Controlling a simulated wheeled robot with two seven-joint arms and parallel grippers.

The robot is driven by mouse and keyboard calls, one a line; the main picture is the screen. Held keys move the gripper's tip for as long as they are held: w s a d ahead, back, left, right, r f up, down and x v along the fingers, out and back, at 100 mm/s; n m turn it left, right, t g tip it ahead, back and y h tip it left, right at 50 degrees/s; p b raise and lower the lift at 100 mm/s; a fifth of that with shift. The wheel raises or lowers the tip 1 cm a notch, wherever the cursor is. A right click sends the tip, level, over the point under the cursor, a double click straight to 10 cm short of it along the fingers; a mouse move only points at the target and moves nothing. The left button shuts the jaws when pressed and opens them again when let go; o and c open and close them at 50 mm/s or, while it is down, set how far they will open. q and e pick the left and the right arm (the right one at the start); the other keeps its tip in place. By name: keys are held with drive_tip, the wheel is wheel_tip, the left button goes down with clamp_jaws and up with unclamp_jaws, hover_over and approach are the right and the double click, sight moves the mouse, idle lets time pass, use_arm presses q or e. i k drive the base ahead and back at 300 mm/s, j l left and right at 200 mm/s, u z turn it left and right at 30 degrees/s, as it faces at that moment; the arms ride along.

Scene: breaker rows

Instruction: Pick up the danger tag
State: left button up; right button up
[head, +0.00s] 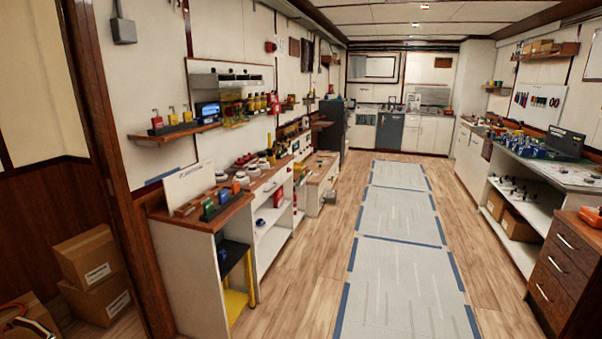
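I cannot make out a danger tag for certain in the head view. Small red and yellow items stand in a dark rack (176,129) on the wooden wall shelf (185,130) at the left; they are too small to identify. A blue-screened device (207,111) sits beside them. Green, blue and orange items stand in a dark holder (222,204) on the near left counter (187,221). A white board (189,184) leans behind them. Neither of my grippers is in view.
Grey floor mats (405,268) edged in blue run down the middle, with clear wooden floor (309,275) on their left. A cluttered workbench (561,171) and a drawer cabinet (563,262) line the right. Cardboard boxes (90,256) lie beyond the left door frame (105,160).

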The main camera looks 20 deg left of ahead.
sight(157, 122)
drive_tip(key=i+u, duration=0.3)
drive_tip(key=i, duration=0.45)
drive_tip(key=i+l+u, duration=0.1)
drive_tip(key=i+u, duration=0.25)
drive_tip(key=i, duration=0.35)
